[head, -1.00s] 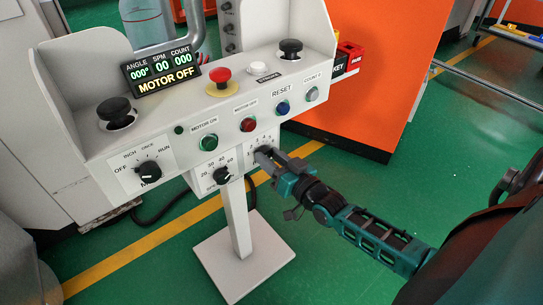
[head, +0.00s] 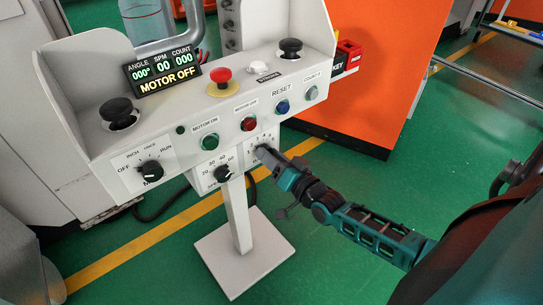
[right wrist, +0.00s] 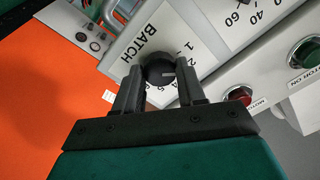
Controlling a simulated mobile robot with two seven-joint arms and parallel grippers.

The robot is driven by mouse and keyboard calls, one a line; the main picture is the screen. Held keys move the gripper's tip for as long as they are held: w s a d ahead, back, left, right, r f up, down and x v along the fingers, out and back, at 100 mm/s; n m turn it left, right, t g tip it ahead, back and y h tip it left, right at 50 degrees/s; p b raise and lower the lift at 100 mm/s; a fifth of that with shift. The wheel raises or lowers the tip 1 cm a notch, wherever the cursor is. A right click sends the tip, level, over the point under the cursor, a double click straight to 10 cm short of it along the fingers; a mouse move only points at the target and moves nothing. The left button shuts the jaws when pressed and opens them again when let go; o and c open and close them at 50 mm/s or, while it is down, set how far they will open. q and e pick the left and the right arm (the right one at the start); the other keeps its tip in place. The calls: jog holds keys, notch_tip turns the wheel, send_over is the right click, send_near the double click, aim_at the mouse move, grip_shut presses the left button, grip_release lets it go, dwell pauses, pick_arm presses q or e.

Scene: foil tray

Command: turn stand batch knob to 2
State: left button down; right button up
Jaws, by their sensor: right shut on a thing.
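The batch knob (right wrist: 158,70) is a round black knob with a white pointer mark, on a white plate (right wrist: 135,47) lettered BATCH with numbers around it. In the right wrist view the mark points roughly right; I cannot tell exactly which number it meets. My right gripper (right wrist: 160,84) is shut on the knob, one finger on each side. In the head view my right gripper (head: 266,154) reaches the plate at the lower right of the stand's panel and hides most of the knob. My left gripper is not in view.
The white control stand (head: 240,220) also carries a speed knob (head: 223,174), a mode knob (head: 150,170), a red emergency button (head: 220,76) and several push buttons. The display (head: 161,71) reads MOTOR OFF. An orange cabinet (head: 375,90) stands behind right; green floor is open at right.

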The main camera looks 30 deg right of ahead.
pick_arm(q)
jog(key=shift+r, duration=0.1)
pick_arm(e)
jog(key=o, duration=1.1)
jog(key=shift+c, duration=0.2)
pick_arm(q)
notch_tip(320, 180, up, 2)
jog(key=p, duration=0.2)
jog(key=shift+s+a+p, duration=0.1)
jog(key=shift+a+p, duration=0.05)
jog(key=shift+p, duration=0.25)
pick_arm(e)
jog(key=s+d, duration=0.1)
jog(key=s, duration=1.2)
jog(key=shift+d, duration=0.15)
jog(key=shift+w+f, duration=0.1)
